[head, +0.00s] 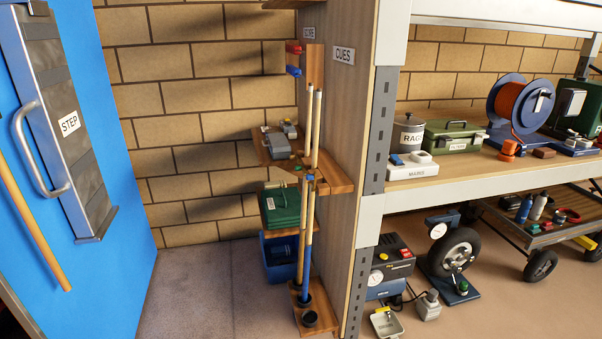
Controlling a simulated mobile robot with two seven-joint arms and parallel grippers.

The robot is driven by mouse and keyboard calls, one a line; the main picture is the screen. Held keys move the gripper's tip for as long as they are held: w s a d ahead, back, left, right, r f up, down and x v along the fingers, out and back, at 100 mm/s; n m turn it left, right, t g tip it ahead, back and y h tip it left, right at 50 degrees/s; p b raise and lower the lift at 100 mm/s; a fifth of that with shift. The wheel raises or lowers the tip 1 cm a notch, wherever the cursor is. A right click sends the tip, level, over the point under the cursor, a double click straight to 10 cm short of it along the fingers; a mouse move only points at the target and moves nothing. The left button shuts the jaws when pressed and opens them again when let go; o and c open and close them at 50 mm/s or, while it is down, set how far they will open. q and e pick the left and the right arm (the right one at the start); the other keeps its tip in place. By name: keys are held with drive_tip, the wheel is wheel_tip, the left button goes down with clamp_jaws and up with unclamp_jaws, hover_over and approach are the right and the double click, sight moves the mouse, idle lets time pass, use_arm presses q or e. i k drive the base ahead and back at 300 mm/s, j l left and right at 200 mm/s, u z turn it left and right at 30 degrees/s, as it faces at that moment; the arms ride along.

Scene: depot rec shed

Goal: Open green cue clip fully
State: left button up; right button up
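Two cues (302,225) stand upright side by side in the narrow rack below the CUES sign (344,55). Their lower ends sit in dark cups on a low wooden shelf. A red clip (293,47) and a blue clip (293,70) stick out to the left from a wooden upright above. Small greenish parts (299,168) show beside the cues at the middle shelf. They are too small to tell whether one is the green cue clip or whether it is open. Neither of my grippers is in view.
A wooden shelf (342,184) holds grey items behind the cues. A green case (281,207) and a blue bin (278,262) are below. Loaded metal shelving (470,182) is right. The floor (205,285) between is clear.

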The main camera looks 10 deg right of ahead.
sight(300, 167)
drive_tip(key=i+z, duration=0.3)
drive_tip(key=i, duration=0.25)
drive_tip(key=i+j+z, duration=0.25)
drive_tip(key=i, duration=0.3)
drive_tip(key=i+j+z, duration=0.1)
drive_tip(key=i+z, duration=0.2)
drive_tip(key=i, duration=0.25)
drive_tip(key=i+j+z, duration=0.3)
drive_tip(key=i, duration=0.2)
